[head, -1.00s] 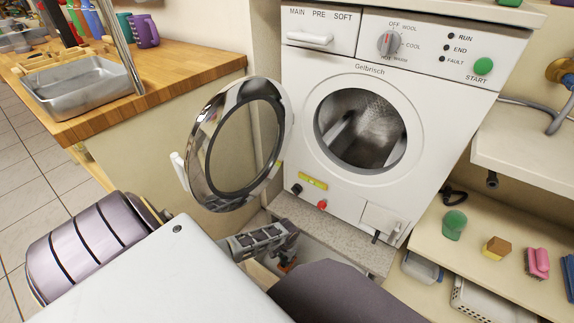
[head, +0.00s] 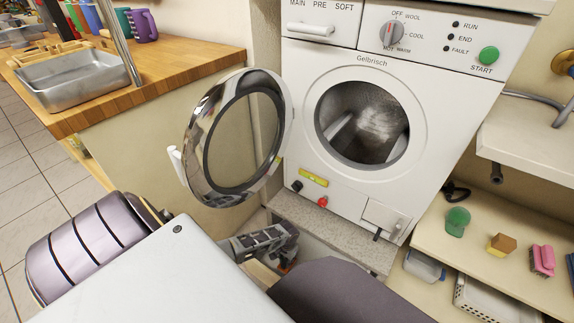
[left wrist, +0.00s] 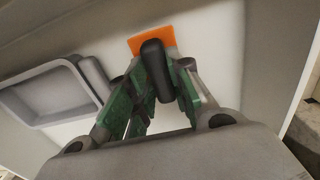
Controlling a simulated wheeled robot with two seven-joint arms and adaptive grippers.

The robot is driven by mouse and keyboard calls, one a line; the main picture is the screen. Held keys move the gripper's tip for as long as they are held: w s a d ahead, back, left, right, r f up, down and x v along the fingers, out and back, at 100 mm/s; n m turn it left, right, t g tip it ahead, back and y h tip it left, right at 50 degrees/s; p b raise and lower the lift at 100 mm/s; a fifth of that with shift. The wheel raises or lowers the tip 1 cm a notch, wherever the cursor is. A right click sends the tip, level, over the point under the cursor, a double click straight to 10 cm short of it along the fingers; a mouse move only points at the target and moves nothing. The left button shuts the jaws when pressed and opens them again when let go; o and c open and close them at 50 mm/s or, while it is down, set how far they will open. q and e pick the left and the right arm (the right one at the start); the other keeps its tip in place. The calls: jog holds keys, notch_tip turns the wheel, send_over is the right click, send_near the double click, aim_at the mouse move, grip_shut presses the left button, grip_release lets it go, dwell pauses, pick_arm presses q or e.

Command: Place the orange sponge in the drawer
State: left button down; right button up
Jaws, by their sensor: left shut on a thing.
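The orange sponge (left wrist: 146,45) shows at the tips of my left gripper (left wrist: 157,85) in the left wrist view. A dark rounded piece between the green fingers covers part of it. The left gripper is shut on the sponge, over a white surface. In the head view the left gripper (head: 262,244) is low in front of the washing machine, below its open round door; its tips are mostly hidden. I cannot tell for sure which surface is the drawer. My right gripper is not in view.
A grey tray (left wrist: 45,95) lies on the white surface. The washing machine (head: 290,120) stands ahead with its door (head: 188,135) swung open to the left. At right a shelf (head: 430,245) holds a green, a yellow-brown and a pink item. A wooden counter (head: 190,70) is at left.

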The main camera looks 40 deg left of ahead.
pick_arm(q)
jog(key=shift+f, duration=0.35)
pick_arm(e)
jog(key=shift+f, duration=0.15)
pick_arm(q)
jog(key=c, duration=1.3)
grip_release()
jog(key=shift+r, duration=0.15)
jog(key=shift+r+p, duration=1.95)
jog(key=shift+r, duration=1.25)
jog(key=shift+r+p, duration=0.4)
jog(key=shift+r, duration=0.65)
jog(key=shift+r+p, duration=1.1)
jog(key=shift+r, duration=0.65)
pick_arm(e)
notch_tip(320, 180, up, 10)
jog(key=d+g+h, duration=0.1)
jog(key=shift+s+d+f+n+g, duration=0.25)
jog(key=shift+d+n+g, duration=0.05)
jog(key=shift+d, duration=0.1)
